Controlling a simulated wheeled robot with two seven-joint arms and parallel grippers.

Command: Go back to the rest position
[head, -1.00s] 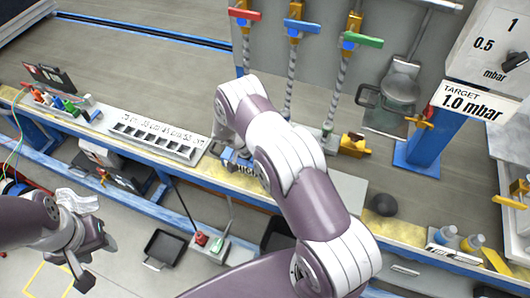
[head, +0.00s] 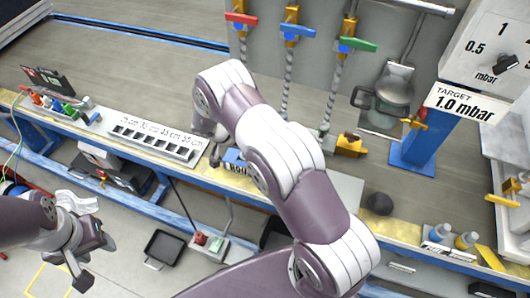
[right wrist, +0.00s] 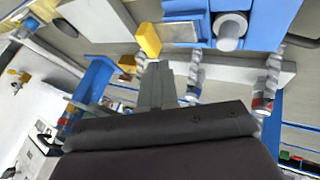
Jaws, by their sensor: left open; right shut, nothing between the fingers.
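My left gripper (head: 88,262) hangs open and empty at the lower left of the head view, over the floor in front of the bench. My right arm reaches up across the middle of the head view, its wrist bent down over the bench.
Red, blue (head: 297,30) and green (head: 357,44) valve handles stand behind. A blue post (head: 425,140) rises at the right. A black bin (head: 165,248) lies on the floor.

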